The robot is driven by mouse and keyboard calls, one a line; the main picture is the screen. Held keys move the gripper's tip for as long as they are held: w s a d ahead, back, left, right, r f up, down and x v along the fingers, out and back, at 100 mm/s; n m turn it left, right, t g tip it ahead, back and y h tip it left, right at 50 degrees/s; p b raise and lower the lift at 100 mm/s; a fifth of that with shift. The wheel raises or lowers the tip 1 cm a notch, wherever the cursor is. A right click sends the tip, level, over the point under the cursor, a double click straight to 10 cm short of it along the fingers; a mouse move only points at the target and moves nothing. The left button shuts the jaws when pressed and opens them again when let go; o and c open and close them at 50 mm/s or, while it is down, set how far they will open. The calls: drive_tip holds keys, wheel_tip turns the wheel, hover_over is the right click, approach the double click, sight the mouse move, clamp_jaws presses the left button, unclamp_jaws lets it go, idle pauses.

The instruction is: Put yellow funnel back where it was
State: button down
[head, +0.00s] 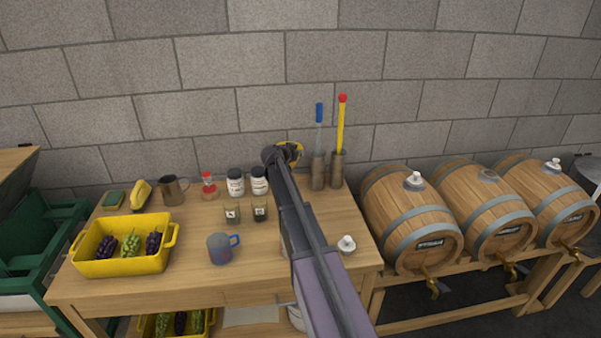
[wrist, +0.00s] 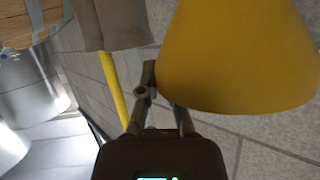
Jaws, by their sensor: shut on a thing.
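The yellow funnel (head: 294,147) shows as a small yellow patch beside my gripper (head: 281,156) in the head view, above the back edge of the wooden table (head: 190,286). My arm hides part of it. In the wrist view, the funnel (wrist: 235,55) is a large plain yellow cone filling the upper right. My gripper (wrist: 163,92) is shut on it there. The exact contact between fingers and funnel is partly hidden. The grey brick wall is behind the funnel.
Two tall holders (head: 318,172) with a blue-topped and a red-topped rod stand just right of my gripper. Jars (head: 235,182), a mug (head: 221,249), a yellow crate (head: 122,266) and a white stopper (head: 347,244) are on the table. Barrels (head: 412,222) lie at right.

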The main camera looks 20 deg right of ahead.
drive_tip(key=shift+f+b, duration=0.65)
drive_tip(key=shift+f, duration=0.4)
drive_tip(key=shift+f+b, duration=1.8)
drive_tip(key=shift+b, duration=0.05)
drive_tip(key=shift+f+b, duration=0.6)
drive_tip(key=c, duration=0.8)
unclamp_jaws()
drive_tip(key=shift+r, duration=0.25)
